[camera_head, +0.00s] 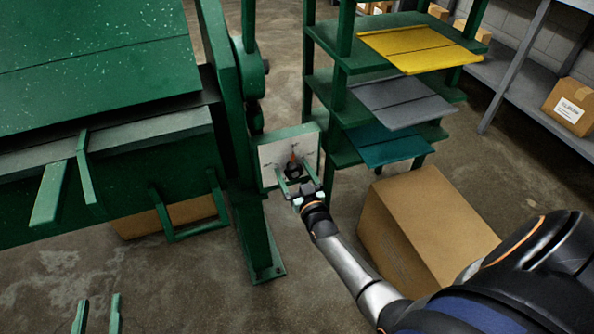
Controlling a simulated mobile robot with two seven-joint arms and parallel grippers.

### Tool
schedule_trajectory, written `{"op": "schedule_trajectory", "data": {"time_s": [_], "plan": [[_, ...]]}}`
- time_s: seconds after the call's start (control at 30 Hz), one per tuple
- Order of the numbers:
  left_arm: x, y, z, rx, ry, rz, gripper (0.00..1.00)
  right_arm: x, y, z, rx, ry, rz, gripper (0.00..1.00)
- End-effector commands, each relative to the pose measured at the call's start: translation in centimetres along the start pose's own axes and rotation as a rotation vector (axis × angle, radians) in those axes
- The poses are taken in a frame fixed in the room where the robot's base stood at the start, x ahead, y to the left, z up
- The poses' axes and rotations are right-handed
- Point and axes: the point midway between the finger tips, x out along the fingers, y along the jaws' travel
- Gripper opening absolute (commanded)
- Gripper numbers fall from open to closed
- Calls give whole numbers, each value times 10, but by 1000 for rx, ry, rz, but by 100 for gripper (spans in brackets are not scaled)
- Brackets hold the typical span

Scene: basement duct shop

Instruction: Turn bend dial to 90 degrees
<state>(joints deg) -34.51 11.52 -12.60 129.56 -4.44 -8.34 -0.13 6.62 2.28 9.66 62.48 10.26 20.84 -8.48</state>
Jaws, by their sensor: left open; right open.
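The bend dial (293,169) is a small dark knob with an orange mark above it. It sits on a pale, green-framed plate (271,157) at the right end of the green bending machine. My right gripper (295,176) is open in front of the plate, one finger on each side of the knob. I cannot tell whether the fingers touch it. The scale marks are too small to read, and the gripper partly covers the plate's lower part. My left gripper (98,300) shows only as two spread, empty fingers at the bottom left edge, far from the dial.
The green machine (100,50) fills the left, with handles (50,195) jutting forward. A green rack (345,100) with yellow, grey and teal sheets stands right of the dial. A large cardboard box (425,220) lies beside my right forearm. The concrete floor (190,290) at front is clear.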

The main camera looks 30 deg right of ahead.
Motion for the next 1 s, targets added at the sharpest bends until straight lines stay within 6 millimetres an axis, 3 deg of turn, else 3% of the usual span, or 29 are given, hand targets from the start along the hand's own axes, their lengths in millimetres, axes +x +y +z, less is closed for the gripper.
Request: {"op": "schedule_trajectory", "data": {"time_s": [0.13,0.37,0.7,0.83,1.0], "plan": [[-1,1,8,-13,-45,2,50,-8,0,0,0,-2,0,91],[-14,13,65,-77,-266,15,50,-37,0,-1,0,-3,0,91],[-50,35,135,-164,-572,46,50,-88,0,0,0,-4,0,91],[-62,42,151,-188,-649,56,50,-104,0,0,0,-3,-1,91],[-62,42,149,-189,-651,57,50,-121,0,0,0,-1,-1,91]]}}
